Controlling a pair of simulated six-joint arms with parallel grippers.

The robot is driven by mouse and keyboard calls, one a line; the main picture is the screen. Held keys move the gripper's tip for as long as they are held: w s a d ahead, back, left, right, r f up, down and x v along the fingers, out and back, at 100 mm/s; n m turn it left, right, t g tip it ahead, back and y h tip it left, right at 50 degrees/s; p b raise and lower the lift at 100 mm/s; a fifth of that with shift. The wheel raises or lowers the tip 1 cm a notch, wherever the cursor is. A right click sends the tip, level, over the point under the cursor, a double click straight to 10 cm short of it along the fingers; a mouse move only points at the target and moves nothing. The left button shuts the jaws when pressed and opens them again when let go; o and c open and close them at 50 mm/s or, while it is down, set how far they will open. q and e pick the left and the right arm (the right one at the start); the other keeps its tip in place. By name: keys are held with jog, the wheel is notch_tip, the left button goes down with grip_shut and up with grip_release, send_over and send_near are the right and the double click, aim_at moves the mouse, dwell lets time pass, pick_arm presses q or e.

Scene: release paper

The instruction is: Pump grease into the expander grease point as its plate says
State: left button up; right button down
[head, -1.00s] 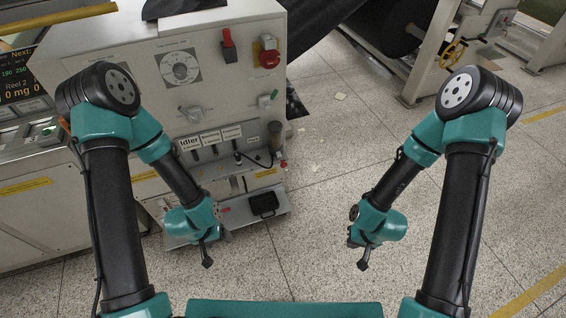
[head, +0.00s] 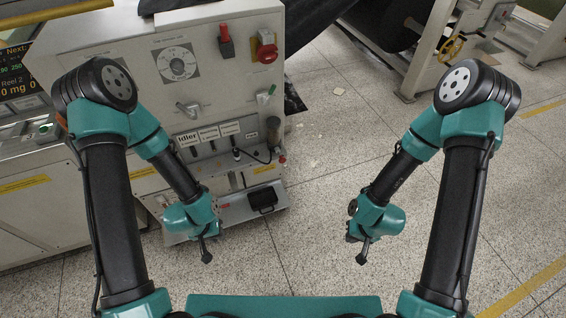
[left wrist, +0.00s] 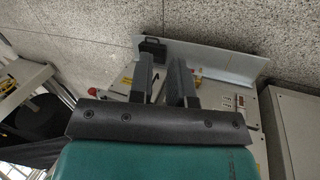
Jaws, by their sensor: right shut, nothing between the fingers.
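The grey machine front carries a row of white name plates, with "Idler" (head: 187,139) readable at the left. Two more plates, the middle plate (head: 208,133) and the right plate (head: 229,128), are too small to read surely, so I cannot tell which is the expander. Dark fittings sit below them. A dark cylinder (head: 273,130) stands at the panel's right edge, with a black hose (head: 258,158) near it. My left gripper (head: 206,257) is open and empty in front of the lower panel; its parted fingers show in the left wrist view (left wrist: 163,75). My right gripper (head: 362,258) is shut and empty over the floor.
A low tray (head: 240,210) with a black box (head: 263,199) juts from the machine's base. A dial (head: 177,63), a red-handled switch (head: 226,42) and a red knob (head: 267,52) are higher up. The speckled floor (head: 320,220) between my arms is clear.

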pick_arm(q)
grip_shut()
dwell(1.0)
